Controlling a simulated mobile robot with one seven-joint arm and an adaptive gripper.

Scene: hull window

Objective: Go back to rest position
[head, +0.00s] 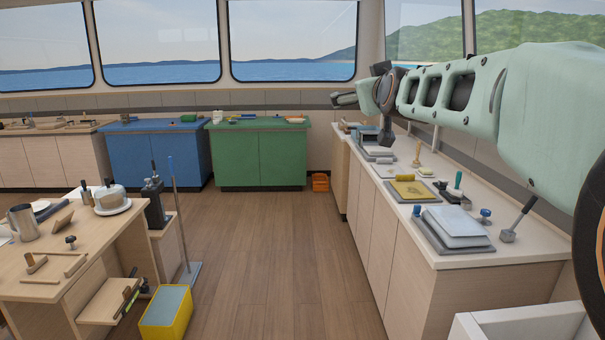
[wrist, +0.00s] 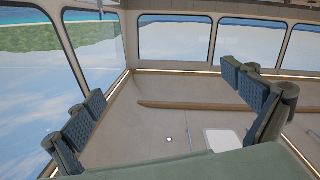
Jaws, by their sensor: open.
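My gripper (head: 344,99) is at the far end of my pale green arm, raised in the air above the right-hand counter in the head view. In the wrist view my gripper (wrist: 165,110) shows its two dark, ridged finger pads wide apart, one at the left and one at the right. Nothing is between them. The fingers touch nothing that I can see. The wrist view looks across toward windows and a pale ledge.
The right counter (head: 481,262) holds trays, a yellow board (head: 409,191) and small tools below my arm. A wooden desk (head: 40,290) stands at the left, with a yellow bin (head: 167,314) beside it. Blue (head: 155,158) and green (head: 258,160) cabinets stand behind. The middle floor is clear.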

